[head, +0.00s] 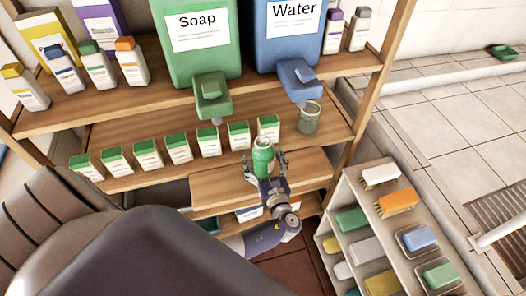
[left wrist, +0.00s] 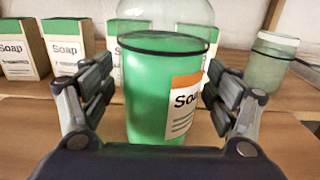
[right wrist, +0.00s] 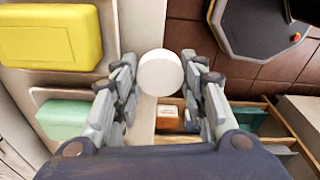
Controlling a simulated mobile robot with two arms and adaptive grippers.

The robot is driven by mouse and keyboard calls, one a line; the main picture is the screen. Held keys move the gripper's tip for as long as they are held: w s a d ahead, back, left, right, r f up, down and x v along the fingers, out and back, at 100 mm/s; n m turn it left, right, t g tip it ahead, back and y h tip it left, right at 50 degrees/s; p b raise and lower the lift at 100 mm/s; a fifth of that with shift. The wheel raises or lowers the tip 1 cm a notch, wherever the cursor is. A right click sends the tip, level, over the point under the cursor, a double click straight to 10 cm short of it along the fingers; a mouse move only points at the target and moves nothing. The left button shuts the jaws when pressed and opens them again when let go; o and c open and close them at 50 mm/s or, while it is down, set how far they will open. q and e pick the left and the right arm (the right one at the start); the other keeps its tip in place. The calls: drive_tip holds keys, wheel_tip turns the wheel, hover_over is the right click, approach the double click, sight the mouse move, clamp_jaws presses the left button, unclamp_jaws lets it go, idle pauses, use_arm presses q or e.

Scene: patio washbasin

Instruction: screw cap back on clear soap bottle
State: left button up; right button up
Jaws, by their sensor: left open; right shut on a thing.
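The clear soap bottle (head: 263,155), filled with green liquid, stands upright on the wooden pull-out board. Its orange-edged label shows in the left wrist view (left wrist: 150,95), where the bottle's top is cut off. In the head view no cap shows on its mouth. My left gripper (left wrist: 158,78) is open with a finger on either side of the bottle; it also shows in the head view (head: 265,164). My right gripper (right wrist: 160,62) is shut on a round white cap (right wrist: 161,76). The head view does not show my right gripper.
A row of green-topped soap boxes (head: 179,150) stands behind the bottle. A second clear jar (head: 309,118) stands under the blue water dispenser (head: 290,35). The green soap dispenser (head: 196,40) overhangs nearby. A rack (head: 349,190) with brushes and soaps stands at right.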

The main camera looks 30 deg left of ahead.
sight(263, 151)
use_arm(q)
drive_tip(key=shift+d, duration=0.1)
drive_tip(key=shift+r, duration=0.1)
drive_tip(key=c, duration=1.7)
drive_tip(key=shift+r, duration=0.1)
use_arm(e)
drive_tip(key=shift+r, duration=0.15)
